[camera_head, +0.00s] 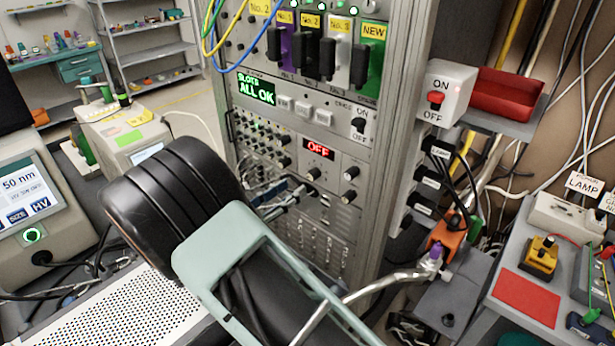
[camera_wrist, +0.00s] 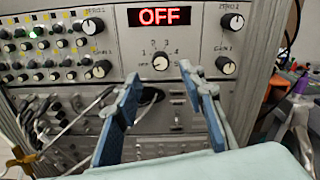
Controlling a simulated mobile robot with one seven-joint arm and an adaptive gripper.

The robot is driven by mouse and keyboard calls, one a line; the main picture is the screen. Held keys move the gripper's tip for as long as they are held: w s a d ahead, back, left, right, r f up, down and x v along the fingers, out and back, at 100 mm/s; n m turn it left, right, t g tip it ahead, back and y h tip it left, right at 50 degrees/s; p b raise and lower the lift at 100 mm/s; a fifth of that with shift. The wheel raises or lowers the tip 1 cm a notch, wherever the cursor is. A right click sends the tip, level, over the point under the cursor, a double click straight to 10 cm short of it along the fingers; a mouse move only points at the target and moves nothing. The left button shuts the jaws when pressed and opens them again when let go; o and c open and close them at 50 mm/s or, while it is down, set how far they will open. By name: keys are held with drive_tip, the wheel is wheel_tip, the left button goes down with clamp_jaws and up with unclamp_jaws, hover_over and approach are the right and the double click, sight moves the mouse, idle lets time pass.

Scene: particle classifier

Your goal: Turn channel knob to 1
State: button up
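The channel knob (camera_wrist: 160,62) is a small black knob with a pale face, just below a red display (camera_wrist: 160,16) reading OFF. Marks 1 to 4 and OFF are printed around it; its pointer is too small to read surely. In the head view the knob (camera_head: 313,174) sits under the same display (camera_head: 318,150). My gripper (camera_wrist: 160,74) is open, its two blue fingers spread left and right of the knob in the wrist view. Nothing is between the fingers, and I see no contact with the knob. In the head view my gripper (camera_head: 279,196) is left of and below the knob, partly hidden.
Rows of small knobs (camera_wrist: 50,48) fill the left. Cables (camera_wrist: 70,120) hang below. In the head view, a red tray (camera_head: 505,100) stands right of the rack.

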sight(310, 177)
drive_tip(key=p+x, duration=0.1)
drive_tip(key=x, duration=0.6)
clamp_jaws()
